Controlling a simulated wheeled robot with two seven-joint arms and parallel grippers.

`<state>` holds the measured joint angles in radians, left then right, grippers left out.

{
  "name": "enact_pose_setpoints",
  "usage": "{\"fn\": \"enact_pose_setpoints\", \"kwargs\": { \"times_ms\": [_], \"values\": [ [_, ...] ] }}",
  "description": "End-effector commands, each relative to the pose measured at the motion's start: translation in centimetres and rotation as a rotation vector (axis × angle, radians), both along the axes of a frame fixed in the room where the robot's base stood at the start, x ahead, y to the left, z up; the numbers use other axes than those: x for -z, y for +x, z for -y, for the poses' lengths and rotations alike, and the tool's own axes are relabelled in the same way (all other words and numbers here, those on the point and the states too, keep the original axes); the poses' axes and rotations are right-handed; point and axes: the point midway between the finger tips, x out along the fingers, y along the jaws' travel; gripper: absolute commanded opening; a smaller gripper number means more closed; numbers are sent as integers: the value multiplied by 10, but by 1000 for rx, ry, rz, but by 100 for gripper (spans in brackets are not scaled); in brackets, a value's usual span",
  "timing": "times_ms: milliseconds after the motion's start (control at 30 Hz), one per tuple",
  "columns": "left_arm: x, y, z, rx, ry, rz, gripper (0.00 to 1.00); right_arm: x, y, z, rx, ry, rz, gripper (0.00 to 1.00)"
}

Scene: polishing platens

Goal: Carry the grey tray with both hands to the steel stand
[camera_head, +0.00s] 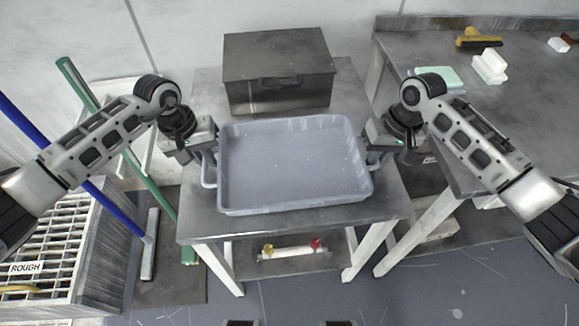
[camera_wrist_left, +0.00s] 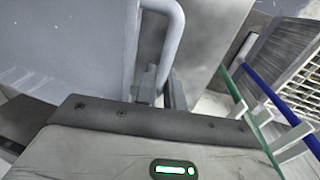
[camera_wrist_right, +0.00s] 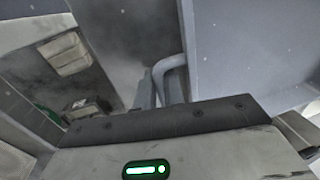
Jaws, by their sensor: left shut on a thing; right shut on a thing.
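The grey tray (camera_head: 295,207) is empty and looks level over the steel stand (camera_head: 215,228) in the head view. I cannot tell whether its base touches the stand's top. My left gripper (camera_head: 209,160) is shut on the tray's left handle, and the handle bar (camera_wrist_left: 176,45) shows between the fingers in the left wrist view. My right gripper (camera_head: 372,156) is shut on the tray's right handle, whose bar (camera_wrist_right: 168,64) shows in the right wrist view. The right fingertips are partly hidden by the handle and wrist.
A dark metal box (camera_head: 280,70) stands on the stand just behind the tray. A workbench (camera_head: 425,50) with brushes and white blocks is at the right. A slatted rack (camera_head: 75,240) marked ROUGH and blue (camera_head: 90,185) and green (camera_head: 130,150) poles are at the left.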

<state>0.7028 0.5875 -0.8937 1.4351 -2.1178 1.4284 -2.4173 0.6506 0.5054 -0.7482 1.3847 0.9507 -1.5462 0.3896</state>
Motion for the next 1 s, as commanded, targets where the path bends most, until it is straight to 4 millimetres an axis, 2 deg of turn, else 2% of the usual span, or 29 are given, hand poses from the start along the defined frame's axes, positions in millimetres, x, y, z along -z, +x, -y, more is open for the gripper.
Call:
{"fn": "enact_pose_setpoints", "kwargs": {
  "times_ms": [67,100,167,200,467,567,667,1000],
  "values": [
    [11,0,-1,-1,2,1,0,11,0,1,2,-2,0,0],
    [11,0,-1,-1,3,0,13,11,0,1,2,-3,0,13],
    [7,0,-1,-1,2,1,30,7,0,1,2,-3,0,30],
    [7,0,-1,-1,3,-1,32,7,0,1,2,-3,0,32],
    [6,0,-1,-1,1,0,32,7,0,1,1,-1,0,32],
    [0,1,-2,-2,1,3,32,7,0,0,0,-1,0,32],
    [-15,1,-5,0,2,5,32,7,0,0,0,0,0,32],
    [-84,-1,-19,-1,3,5,32,7,0,0,0,0,0,32]
  ]
}}
